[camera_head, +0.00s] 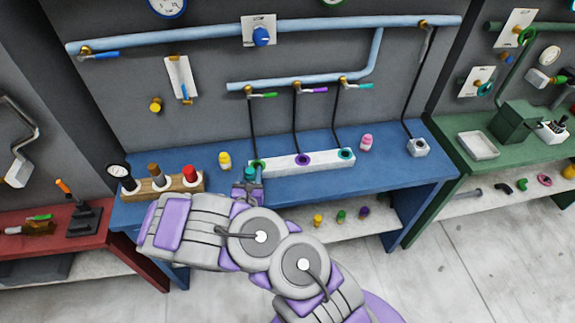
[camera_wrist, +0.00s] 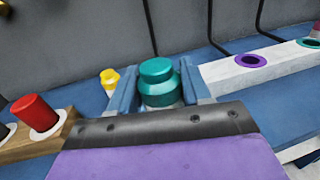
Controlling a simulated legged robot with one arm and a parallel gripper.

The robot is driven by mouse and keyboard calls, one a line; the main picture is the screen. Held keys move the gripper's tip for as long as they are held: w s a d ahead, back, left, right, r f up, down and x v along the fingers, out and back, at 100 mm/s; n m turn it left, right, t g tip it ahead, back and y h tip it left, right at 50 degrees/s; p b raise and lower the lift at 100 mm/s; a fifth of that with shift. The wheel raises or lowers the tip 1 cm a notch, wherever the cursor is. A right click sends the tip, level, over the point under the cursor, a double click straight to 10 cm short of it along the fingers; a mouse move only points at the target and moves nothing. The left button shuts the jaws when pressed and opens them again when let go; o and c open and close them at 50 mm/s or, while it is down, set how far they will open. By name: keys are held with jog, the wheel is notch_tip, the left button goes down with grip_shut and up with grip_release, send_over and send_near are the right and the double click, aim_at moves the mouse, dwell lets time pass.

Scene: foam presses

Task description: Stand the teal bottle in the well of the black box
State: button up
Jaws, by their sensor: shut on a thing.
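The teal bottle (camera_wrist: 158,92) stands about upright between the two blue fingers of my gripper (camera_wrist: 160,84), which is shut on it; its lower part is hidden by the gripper. In the head view the bottle (camera_head: 250,172) and my gripper (camera_head: 246,187) are at the front left of the blue bench, just in front of the left end of a long white block (camera_head: 275,164). That block has green, purple and teal ringed wells on top. I do not see a plainly black box with a well; a small pale box (camera_head: 418,150) with a dark opening stands further right.
A yellow bottle (camera_head: 224,160) and a pink bottle (camera_head: 366,142) stand on the blue bench (camera_head: 395,172). A wooden rack (camera_head: 160,188) with a gauge and capped pieces is at left. Black hoses hang from pipes to the white block. Small bottles (camera_head: 341,215) are on the lower shelf.

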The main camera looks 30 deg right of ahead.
aim_at(223, 163)
jog(key=w+a, duration=0.2)
jog(key=w+a+f+b, duration=0.1)
jog(key=w, duration=0.2)
jog(key=w+a+f, duration=0.1)
jog(key=w+a, duration=0.1)
jog(key=shift+w+a+f, duration=0.15)
jog(key=shift+a+f, duration=0.1)
jog(key=shift+a, duration=0.1)
jog(key=w, duration=0.2)
jog(key=w+a, duration=0.1)
jog(key=shift+w+a+f+b, duration=0.15)
jog(key=shift+w+f+b, duration=0.05)
jog(key=shift+w+b, duration=0.2)
jog(key=shift+w+a, duration=0.1)
jog(key=f, duration=0.1)
jog(key=a+f, duration=0.1)
jog(key=f, duration=0.1)
jog(key=shift+a+f+b, duration=0.2)
jog(key=shift+f+b, duration=0.05)
jog(key=shift+b, duration=0.1)
jog(key=shift+d+f, duration=0.1)
jog(key=shift+d, duration=0.4)
jog(key=o, duration=0.8)
jog(key=shift+c, duration=0.2)
jog(key=o, duration=0.3)
jog(key=shift+a, duration=0.3)
